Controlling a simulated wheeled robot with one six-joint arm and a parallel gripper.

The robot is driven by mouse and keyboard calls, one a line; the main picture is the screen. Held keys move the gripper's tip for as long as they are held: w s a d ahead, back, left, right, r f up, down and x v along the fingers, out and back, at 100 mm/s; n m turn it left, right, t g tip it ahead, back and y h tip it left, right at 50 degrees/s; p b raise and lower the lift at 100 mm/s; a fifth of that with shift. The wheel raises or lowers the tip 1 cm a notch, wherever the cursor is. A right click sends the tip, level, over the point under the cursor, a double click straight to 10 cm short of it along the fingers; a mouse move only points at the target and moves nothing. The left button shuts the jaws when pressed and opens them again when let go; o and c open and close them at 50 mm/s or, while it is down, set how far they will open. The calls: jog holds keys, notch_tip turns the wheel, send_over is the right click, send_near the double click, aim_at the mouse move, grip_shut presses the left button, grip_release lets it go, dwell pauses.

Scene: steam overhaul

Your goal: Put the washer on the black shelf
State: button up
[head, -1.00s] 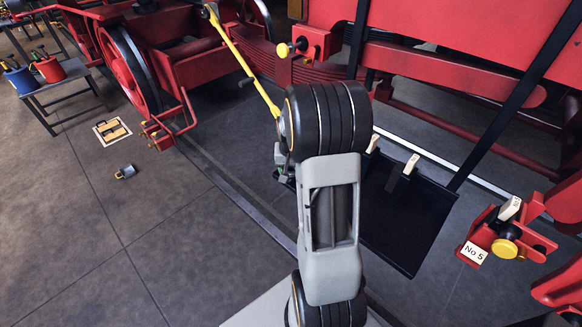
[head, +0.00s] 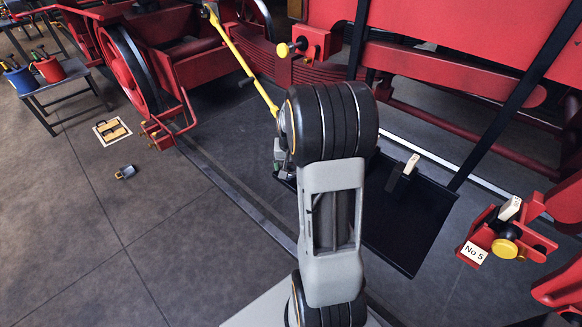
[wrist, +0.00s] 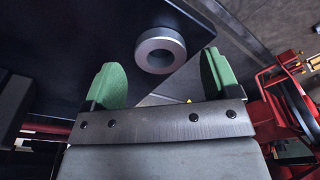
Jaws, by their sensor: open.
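The washer (wrist: 160,50), a thick light-grey metal ring, shows in the wrist view at the edge of the black shelf (wrist: 120,45). It appears to lie on the shelf by its corner; how fully it is supported I cannot tell. The black shelf (head: 410,215) is also a flat dark panel right of my arm in the head view. My gripper (wrist: 160,79) is open, its two green fingers apart on either side of the washer in the picture. They do not grip it. In the head view my gripper is mostly hidden behind my arm, and I cannot see the washer.
A black strap (head: 505,100) runs down to the shelf's far side. A yellow rod (head: 243,60) slopes down behind my wrist. A red bracket labelled No 5 (head: 503,240) stands at the right. The floor at left is mostly clear, with a small padlock-like object (head: 126,172).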

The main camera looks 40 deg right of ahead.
aim_at(291, 173)
notch_tip(291, 173, up, 10)
jog(key=s+f, duration=0.1)
jog(key=s+a+r+n+t, duration=0.1)
jog(key=s+a+n, duration=0.2)
jog(key=s+a, duration=0.3)
jog(key=s+a+r+n+t, duration=0.1)
jog(key=s+a+n, duration=0.3)
jog(key=a, duration=0.9)
jog(key=shift+s+a+r+t+y, duration=0.25)
jog(key=shift+s+r+t+y, duration=0.2)
jog(key=shift+s, duration=0.4)
